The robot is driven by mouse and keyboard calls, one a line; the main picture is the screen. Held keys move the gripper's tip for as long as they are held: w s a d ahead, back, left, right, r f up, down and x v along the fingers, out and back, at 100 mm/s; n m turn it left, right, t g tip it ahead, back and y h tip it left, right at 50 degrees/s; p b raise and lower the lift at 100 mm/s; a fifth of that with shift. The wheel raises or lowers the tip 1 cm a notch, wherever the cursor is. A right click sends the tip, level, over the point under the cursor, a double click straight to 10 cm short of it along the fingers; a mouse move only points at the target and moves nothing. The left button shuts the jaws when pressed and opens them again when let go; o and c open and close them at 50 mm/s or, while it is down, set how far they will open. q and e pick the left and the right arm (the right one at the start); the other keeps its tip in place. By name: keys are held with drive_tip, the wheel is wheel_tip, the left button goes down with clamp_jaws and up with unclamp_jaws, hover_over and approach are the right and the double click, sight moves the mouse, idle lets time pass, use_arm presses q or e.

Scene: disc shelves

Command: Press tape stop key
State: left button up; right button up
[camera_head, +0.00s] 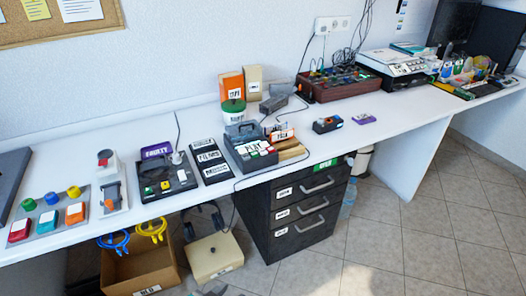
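A dark grey tape player (240,134) with a handle-like top stands on the white desk near the middle of the view. A white label reading "PLAY" (251,147) is on its upper face. A row of small coloured keys, with white, green and red among them, runs along its front edge; the markings on these keys are too small to read, so I cannot tell which one is the stop key.
The white desk (335,148) runs along the wall. A black device (164,178) and dark label cards (208,160) lie left of the player; orange and green containers (232,92) stand behind it. Black drawers (300,204) stand below. A cardboard box (140,268) is on the floor.

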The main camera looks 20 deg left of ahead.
use_arm(q)
clamp_jaws()
idle(1.5)
